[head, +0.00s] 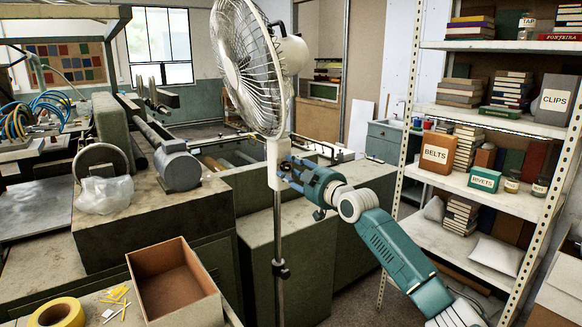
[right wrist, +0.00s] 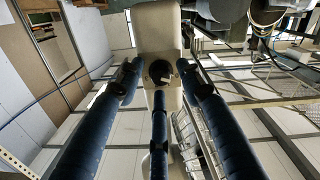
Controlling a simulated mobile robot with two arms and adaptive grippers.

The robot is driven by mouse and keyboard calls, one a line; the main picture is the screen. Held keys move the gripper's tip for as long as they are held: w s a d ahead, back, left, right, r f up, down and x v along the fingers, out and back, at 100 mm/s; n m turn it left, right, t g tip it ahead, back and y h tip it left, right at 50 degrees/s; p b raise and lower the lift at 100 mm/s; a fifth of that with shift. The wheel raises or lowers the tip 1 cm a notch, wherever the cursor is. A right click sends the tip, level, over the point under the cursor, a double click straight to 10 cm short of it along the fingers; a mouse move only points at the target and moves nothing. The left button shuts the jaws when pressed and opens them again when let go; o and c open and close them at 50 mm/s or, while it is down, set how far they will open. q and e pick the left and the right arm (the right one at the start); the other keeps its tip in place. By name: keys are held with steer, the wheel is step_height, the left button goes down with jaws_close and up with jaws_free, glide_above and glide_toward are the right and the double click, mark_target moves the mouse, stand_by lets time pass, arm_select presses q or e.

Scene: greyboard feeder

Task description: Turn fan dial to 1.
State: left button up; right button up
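A white standing fan (head: 252,68) stands upright on a thin pole in the middle of the head view. My right gripper (head: 287,170) reaches in from the right to the fan's pale control housing (head: 273,168). In the right wrist view the dark round fan dial (right wrist: 160,72) sits on the housing. The blue fingers of my right gripper (right wrist: 160,82) point at it from left, right and below, with gaps visible between the side fingertips and the dial. The gripper looks open around the dial. I cannot read any dial number. My left gripper is not in view.
Behind the fan are green machine cabinets (head: 290,240). A metal shelf rack (head: 480,190) with books and boxes stands on the right. An open cardboard box (head: 175,285) and a yellow tape roll (head: 57,314) lie at the front left.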

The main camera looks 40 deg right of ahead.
steer(key=shift+w, duration=0.2)
jaws_close()
